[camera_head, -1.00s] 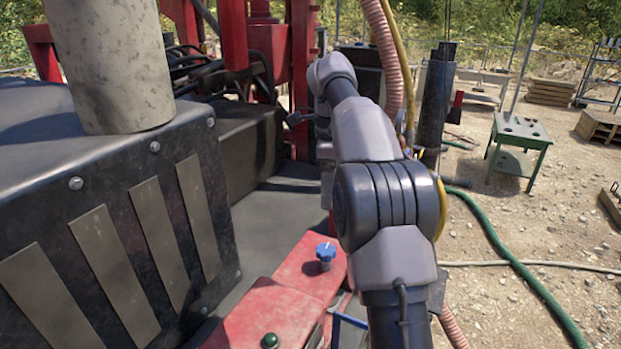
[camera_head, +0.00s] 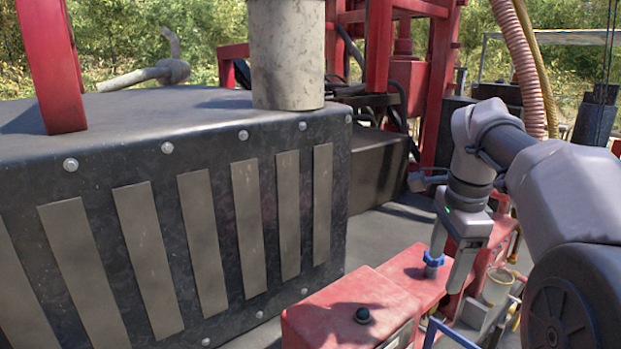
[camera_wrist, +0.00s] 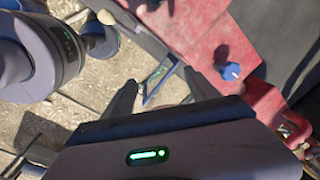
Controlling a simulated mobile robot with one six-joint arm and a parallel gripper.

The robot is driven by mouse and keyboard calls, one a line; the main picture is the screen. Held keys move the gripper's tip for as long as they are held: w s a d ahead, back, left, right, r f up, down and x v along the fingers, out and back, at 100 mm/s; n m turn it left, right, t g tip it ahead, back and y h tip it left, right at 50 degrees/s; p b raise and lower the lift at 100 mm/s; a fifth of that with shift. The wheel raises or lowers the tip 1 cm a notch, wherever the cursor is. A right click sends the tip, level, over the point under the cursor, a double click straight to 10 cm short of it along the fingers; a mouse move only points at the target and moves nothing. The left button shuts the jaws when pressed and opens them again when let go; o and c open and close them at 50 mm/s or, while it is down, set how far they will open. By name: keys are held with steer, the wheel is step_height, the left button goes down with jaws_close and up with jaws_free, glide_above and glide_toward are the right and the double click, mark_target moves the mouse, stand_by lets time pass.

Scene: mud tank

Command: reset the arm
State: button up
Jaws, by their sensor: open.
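My gripper (camera_head: 450,262) points down beside the blue knob (camera_head: 433,262) on the red box (camera_head: 415,275) at the right of the head view. My arm is bent, with its elbow at the right edge. In the wrist view the two fingers of my gripper (camera_wrist: 160,95) are spread apart with nothing between them. The blue knob (camera_wrist: 231,72) is to the right of the fingers there, on the red surface (camera_wrist: 200,25). I cannot tell whether a finger touches the knob.
A large dark tank (camera_head: 100,190) with pale vertical strips fills the left. A grey pipe (camera_head: 287,60) rises from it. Red frame posts (camera_head: 442,85) and a pink hose (camera_head: 525,60) stand behind my arm. A blue frame (camera_head: 455,335) is below.

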steer(key=s+a+f+n+t+b, duration=0.1)
steer(key=s+a+f+n+b, duration=0.3)
steer(key=s+f+b, duration=0.4)
steer(key=s+a+f+n+t+y+b, duration=0.1)
steer(key=s+a+f+n+b, duration=0.4)
steer(key=f, duration=1)
steer(key=s+a+f+n+t+y+b, duration=0.1)
steer(key=s+a+f+n+b, duration=0.3)
steer(key=s+f+b, duration=0.7)
steer(key=shift+s+a+f+n+t+b, duration=0.3)
steer(key=shift+s+a+f+t, duration=0.1)
steer(key=shift+s+f+t, duration=0.4)
